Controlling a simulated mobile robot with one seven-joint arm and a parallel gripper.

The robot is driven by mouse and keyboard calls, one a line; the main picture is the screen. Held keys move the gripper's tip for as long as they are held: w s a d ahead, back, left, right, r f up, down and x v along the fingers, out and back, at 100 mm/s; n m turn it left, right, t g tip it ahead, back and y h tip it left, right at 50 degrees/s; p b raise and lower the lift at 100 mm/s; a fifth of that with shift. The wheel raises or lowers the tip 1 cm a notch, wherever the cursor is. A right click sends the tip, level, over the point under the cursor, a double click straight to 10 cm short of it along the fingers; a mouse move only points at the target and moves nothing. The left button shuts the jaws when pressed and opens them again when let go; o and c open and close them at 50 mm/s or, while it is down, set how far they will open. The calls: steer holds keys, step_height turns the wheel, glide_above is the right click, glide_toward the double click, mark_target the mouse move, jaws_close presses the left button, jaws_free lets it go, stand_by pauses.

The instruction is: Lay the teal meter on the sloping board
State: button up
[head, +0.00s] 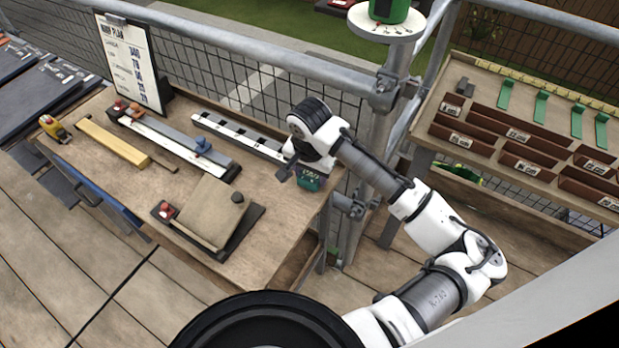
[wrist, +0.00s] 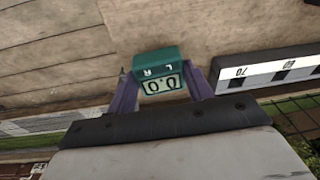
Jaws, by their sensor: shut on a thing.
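The teal meter (head: 311,181) is a small box with a screen, over the right end of the workbench in the head view. In the wrist view, the meter (wrist: 158,62) sits between both fingers, its screen reading 0.0 upside down. My gripper (head: 298,172) is shut on it; the wrist view shows the gripper (wrist: 162,88) with a finger on each side. I cannot tell whether the meter touches the bench. The sloping board (head: 216,212) appears to be the tan square panel on a dark base at the bench front, left of my gripper. Its top looks bare except for a small grey piece.
The bench (head: 275,225) is clear between the panel and my gripper. A black-and-white marked bar (head: 238,136) lies behind; it also shows in the wrist view (wrist: 265,68). A red knob (head: 164,209) stands beside the panel. A post and rail (head: 375,130) rise right of the bench.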

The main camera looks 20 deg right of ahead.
mark_target(311, 174)
steer(key=shift+r+p, duration=1.85)
steer(key=shift+r, duration=0.6)
steer(key=shift+s+f, duration=0.1)
steer(key=shift+s, duration=0.05)
